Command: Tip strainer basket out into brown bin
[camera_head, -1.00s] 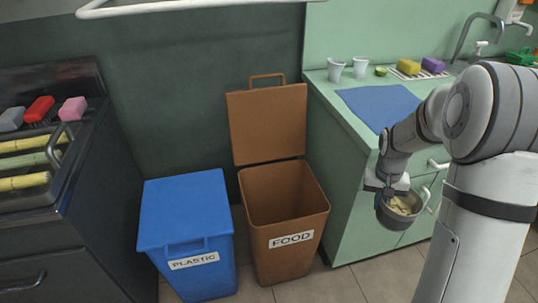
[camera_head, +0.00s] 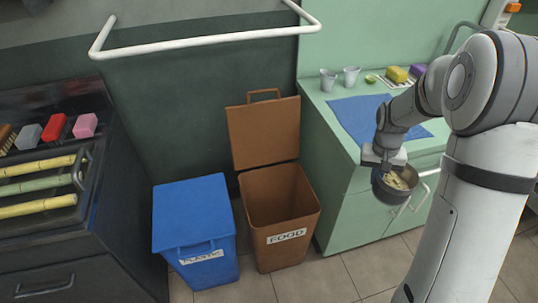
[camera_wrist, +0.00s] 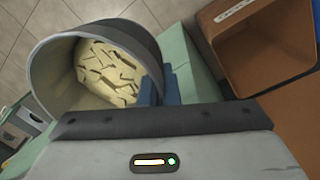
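The strainer basket (camera_head: 396,187) is a dark grey round pot with pale, chunky pieces inside. My gripper (camera_head: 384,160) is shut on its rim and holds it in the air in front of the green cabinet, to the right of the brown bin (camera_head: 283,205). In the wrist view the basket (camera_wrist: 60,75) is tilted toward the camera and its pale contents show. The brown bin, labelled FOOD, stands on the floor with its lid up and its mouth open. It also shows in the wrist view (camera_wrist: 230,55) at the upper right, apart from the basket.
A blue lidded bin (camera_head: 193,215), labelled PLASTIC, stands left of the brown bin. The green counter (camera_head: 320,110) with a blue mat (camera_head: 355,115), two cups and sponges is behind my gripper. A dark press cabinet (camera_head: 90,240) stands left. A white rail (camera_head: 210,35) crosses above.

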